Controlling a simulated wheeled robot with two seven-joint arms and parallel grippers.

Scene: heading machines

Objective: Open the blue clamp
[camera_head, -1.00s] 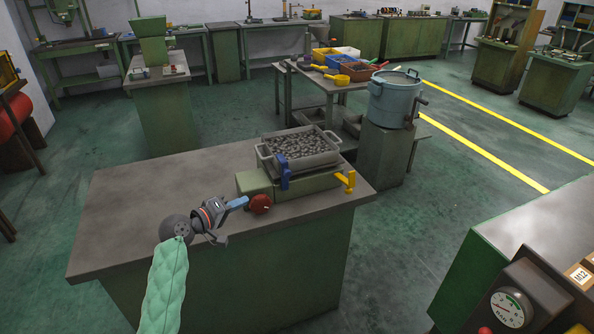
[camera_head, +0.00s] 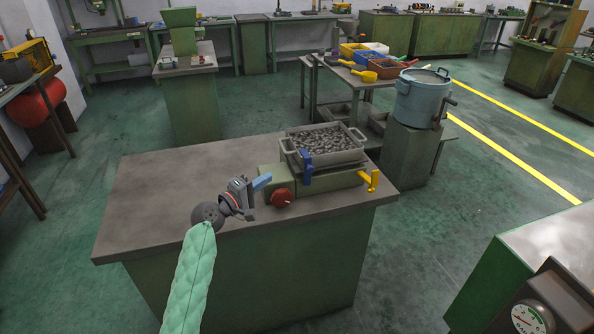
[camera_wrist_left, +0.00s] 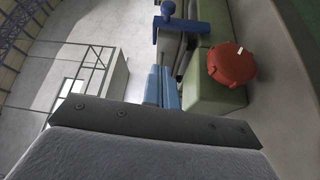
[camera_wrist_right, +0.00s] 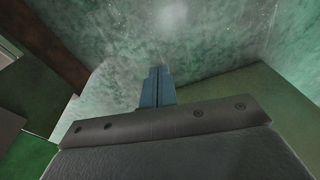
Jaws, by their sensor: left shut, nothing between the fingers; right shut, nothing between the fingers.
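The blue clamp (camera_head: 306,169) sits at the front left of the green fixture, against the grey tray of dark metal pieces (camera_head: 325,144). It also shows in the left wrist view (camera_wrist_left: 181,25), at the top, beyond the fingertips. My left gripper (camera_head: 263,181) is shut and empty over the bench, left of the clamp and apart from it. Its blue fingertips show in the left wrist view (camera_wrist_left: 165,88). My right gripper (camera_wrist_right: 157,87) shows only in its own wrist view, shut and empty, with green floor and a green panel beyond it.
A red knob (camera_head: 282,197) sticks out of the green fixture (camera_head: 335,183), close to the right of my left fingertips. A yellow clamp (camera_head: 369,180) is at the fixture's right end. The left of the bench top (camera_head: 150,205) is clear. A blue-grey pot (camera_head: 421,98) stands behind right.

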